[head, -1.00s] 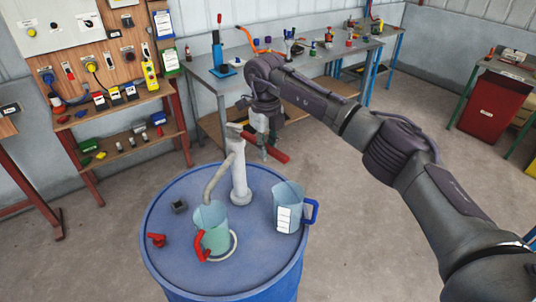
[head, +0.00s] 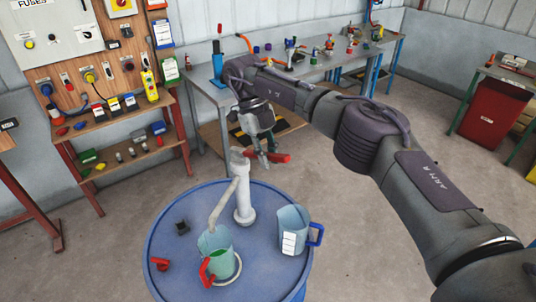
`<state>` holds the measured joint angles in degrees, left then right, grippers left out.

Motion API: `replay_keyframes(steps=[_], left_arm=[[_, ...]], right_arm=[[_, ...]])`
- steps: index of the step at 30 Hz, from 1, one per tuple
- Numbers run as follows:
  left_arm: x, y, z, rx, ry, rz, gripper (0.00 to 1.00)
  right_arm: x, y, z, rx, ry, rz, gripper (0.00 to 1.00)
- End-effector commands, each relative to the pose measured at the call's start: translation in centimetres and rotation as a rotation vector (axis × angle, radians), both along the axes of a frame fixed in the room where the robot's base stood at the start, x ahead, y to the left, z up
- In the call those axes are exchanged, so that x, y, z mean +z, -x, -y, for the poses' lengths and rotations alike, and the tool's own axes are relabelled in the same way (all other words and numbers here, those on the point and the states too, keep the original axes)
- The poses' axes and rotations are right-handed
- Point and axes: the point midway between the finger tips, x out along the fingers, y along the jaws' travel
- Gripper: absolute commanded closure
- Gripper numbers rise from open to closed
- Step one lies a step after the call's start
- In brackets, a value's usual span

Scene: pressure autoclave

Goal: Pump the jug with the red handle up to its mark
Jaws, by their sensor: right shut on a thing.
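The clear jug with the red handle (head: 217,262) stands upright on the blue drum, under the spout of the white hand pump (head: 243,200). Its lower part looks green, as if liquid is in it; its mark is not legible. Its red handle faces the front left. My right gripper (head: 264,152) is at the pump's lever, shut on it; the red lever grip (head: 279,158) sticks out to the right of the fingers. The jug with the blue handle (head: 292,230) stands right of the pump, with a white label. My left gripper is out of view.
The blue drum (head: 185,278) also holds a small red part (head: 160,264) and a dark block (head: 182,227). Behind stand a workbench (head: 208,90) with tools and a wooden panel with shelves (head: 125,152). My right arm crosses the right half. The floor around the drum is clear.

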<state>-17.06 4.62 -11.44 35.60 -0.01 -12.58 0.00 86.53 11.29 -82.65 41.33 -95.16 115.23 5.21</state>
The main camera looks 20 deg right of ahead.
Motion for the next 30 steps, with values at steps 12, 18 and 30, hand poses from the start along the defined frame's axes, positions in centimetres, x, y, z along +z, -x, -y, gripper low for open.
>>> replay_keyframes(steps=[12, 18, 30], left_arm=[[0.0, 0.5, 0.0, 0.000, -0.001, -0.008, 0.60], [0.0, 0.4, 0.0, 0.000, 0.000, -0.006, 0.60], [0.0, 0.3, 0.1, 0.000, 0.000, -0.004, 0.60]], right_arm=[[0.1, -0.1, 0.0, -0.001, -0.001, 0.005, 0.52], [0.1, -0.1, 0.0, -0.001, -0.001, 0.003, 0.52], [5.9, -0.2, 0.1, -0.001, 0.003, 0.009, 0.52]])
